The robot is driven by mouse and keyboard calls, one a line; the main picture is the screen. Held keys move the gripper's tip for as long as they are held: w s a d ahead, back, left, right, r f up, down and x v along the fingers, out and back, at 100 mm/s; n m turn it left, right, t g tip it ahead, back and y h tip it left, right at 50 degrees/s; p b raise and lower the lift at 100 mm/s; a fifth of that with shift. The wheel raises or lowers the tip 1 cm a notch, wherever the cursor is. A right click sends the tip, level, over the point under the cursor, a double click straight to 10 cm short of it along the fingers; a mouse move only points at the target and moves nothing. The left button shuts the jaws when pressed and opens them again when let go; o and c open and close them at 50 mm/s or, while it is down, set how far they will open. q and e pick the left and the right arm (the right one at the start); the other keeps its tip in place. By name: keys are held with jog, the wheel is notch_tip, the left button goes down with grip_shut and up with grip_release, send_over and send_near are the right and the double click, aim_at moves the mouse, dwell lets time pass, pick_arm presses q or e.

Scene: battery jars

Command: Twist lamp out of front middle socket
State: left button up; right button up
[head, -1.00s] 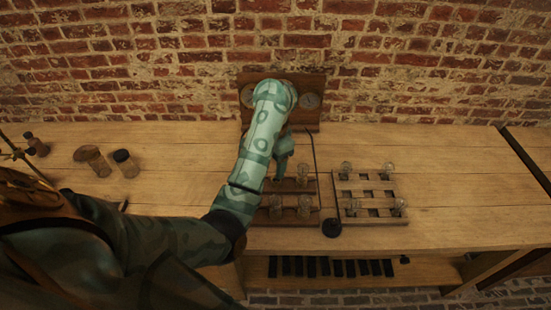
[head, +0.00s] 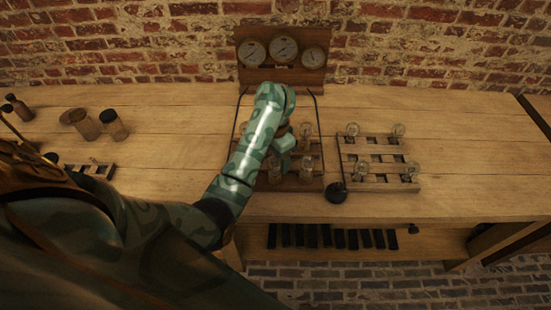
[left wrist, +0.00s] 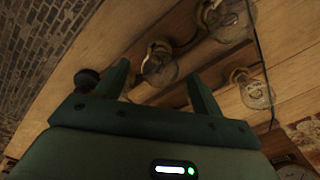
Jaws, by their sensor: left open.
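My left gripper (head: 285,158) is over the wooden lamp board (head: 291,185) in the head view. In the left wrist view its two fingers are apart, with nothing held. A clear glass lamp (left wrist: 158,68) in a round socket shows between the fingertips and seems to lie beyond them. Other lamps show at the top (left wrist: 230,20) and right (left wrist: 256,92) of that view; another is partly behind the left finger. In the head view, front lamps (head: 306,168) and (head: 275,172) flank the gripper. My arm hides part of the board, so I cannot tell which lamp is front middle.
A slotted rack (head: 377,168) with lamps at its corners stands right of the board. A gauge panel (head: 283,80) stands behind. Jars (head: 114,125) and a small tray (head: 91,169) are at left. The bench's right side is clear.

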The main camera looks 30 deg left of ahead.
pick_arm(q)
jog(key=shift+f, duration=0.1)
jog(key=c, duration=1.2)
jog(key=n+b, duration=0.1)
jog(key=n, duration=0.2)
jog(key=shift+d+f+b, duration=0.1)
jog(key=shift+f+b, duration=0.1)
jog(key=shift+b, duration=0.2)
jog(key=n+b, duration=0.1)
jog(key=n, duration=0.1)
jog(key=shift+n, duration=0.4)
jog(key=shift+r+n, duration=0.15)
jog(key=shift+n, duration=0.15)
